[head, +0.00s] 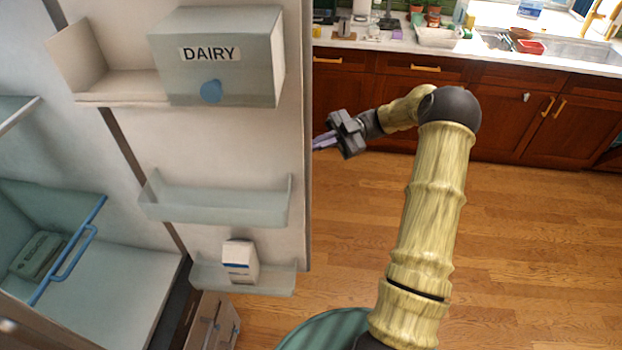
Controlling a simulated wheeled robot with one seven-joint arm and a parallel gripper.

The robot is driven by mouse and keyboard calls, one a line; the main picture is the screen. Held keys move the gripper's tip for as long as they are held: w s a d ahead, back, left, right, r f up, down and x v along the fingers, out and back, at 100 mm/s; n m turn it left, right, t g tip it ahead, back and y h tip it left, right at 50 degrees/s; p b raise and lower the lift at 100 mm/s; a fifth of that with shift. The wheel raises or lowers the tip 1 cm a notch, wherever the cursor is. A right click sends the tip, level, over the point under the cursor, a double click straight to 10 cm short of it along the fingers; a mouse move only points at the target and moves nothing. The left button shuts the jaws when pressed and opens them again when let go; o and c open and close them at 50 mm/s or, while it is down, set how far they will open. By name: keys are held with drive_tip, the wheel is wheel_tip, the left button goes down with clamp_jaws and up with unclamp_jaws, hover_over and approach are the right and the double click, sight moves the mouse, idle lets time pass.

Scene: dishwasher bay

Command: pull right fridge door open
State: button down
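The fridge door (225,145) stands open in the head view, with its inner face and shelves toward me. Its free edge runs down the middle of the picture. The fridge interior (110,285) shows at left. My gripper (322,141) is just to the right of the door's free edge, at mid-height, with its purple fingers pointing left toward that edge. The fingertips are small and partly behind the edge, so I cannot tell whether they touch the door or are open or shut. The door's outer face and its handle are hidden.
The door holds a dairy box (260,75), clear bins (215,205) and a white carton (239,260). A blue-handled drawer (75,250) is inside the fridge. Wooden cabinets (500,110) with a cluttered counter stand behind. The wood floor (530,240) at right is clear.

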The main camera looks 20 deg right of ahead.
drive_tip(key=s+d+f+n+t+h+b, duration=0.2)
drive_tip(key=s+d+f+n+t+b, duration=0.2)
drive_tip(key=t, duration=0.9)
drive_tip(key=s+d+f+b, duration=0.1)
drive_tip(key=s+d+f, duration=0.1)
drive_tip(key=s+f, duration=0.1)
drive_tip(key=shift+d+f+h, duration=0.3)
drive_tip(key=shift+d+f, duration=0.05)
drive_tip(key=p+x, duration=0.2)
drive_tip(key=x, duration=0.8)
drive_tip(key=shift+p, duration=0.4)
